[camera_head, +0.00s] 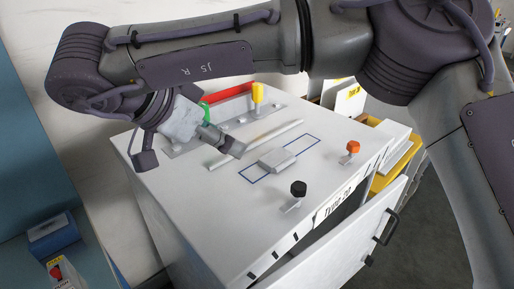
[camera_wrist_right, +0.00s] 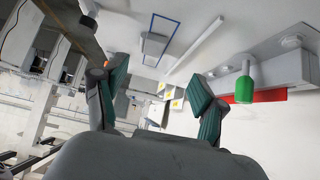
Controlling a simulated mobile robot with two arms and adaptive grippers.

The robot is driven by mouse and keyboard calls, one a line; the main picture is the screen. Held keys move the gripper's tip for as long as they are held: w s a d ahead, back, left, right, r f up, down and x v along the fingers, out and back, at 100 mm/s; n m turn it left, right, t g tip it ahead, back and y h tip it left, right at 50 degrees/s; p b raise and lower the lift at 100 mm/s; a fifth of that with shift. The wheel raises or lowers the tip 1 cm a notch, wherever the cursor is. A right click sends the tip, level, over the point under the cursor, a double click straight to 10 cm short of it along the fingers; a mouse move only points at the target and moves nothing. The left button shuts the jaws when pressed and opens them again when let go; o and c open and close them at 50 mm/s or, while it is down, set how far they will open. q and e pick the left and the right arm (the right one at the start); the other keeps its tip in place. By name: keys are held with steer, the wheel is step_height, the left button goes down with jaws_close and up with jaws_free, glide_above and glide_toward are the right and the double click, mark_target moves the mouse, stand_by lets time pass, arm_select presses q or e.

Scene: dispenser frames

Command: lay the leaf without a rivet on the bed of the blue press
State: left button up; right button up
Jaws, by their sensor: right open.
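My right gripper (camera_head: 188,152) hangs over the left part of a white cabinet top (camera_head: 237,208). Its green-padded fingers stand apart and empty in the right wrist view (camera_wrist_right: 160,90). A blue rectangular outline (camera_head: 305,145) is drawn on the cabinet top, with a grey block (camera_head: 278,159) across its middle. The outline also shows in the right wrist view (camera_wrist_right: 153,42), beyond the fingers. I cannot tell any leaf, or a rivet on one, for certain. No blue press is clearly recognisable. My left gripper is not in view.
A yellow post (camera_head: 258,92), an orange knob (camera_head: 352,147) and a black knob (camera_head: 298,188) stand on the cabinet. A red bar (camera_head: 230,92) lies at its back. A blue box (camera_head: 52,236) is at lower left.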

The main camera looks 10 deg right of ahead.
steer(key=p, duration=0.1)
glide_toward(270, 160)
steer(key=x, duration=0.3)
steer(key=shift+s+a+f+p, duration=0.1)
steer(key=shift+s+f+p, duration=0.05)
steer(key=shift+p, duration=0.2)
steer(key=shift+w+d+f+p, duration=0.2)
steer(key=shift+d+p, duration=0.15)
steer(key=shift+p, duration=0.15)
steer(key=p+x, duration=0.2)
steer(key=x, duration=0.2)
steer(key=shift+w+d+f, duration=0.15)
steer(key=shift+w+f, duration=0.05)
steer(key=shift+w, duration=0.1)
steer(key=shift+s+r, duration=0.1)
steer(key=shift+c, duration=0.4)
steer(key=shift+c, duration=1.2)
jaws_close()
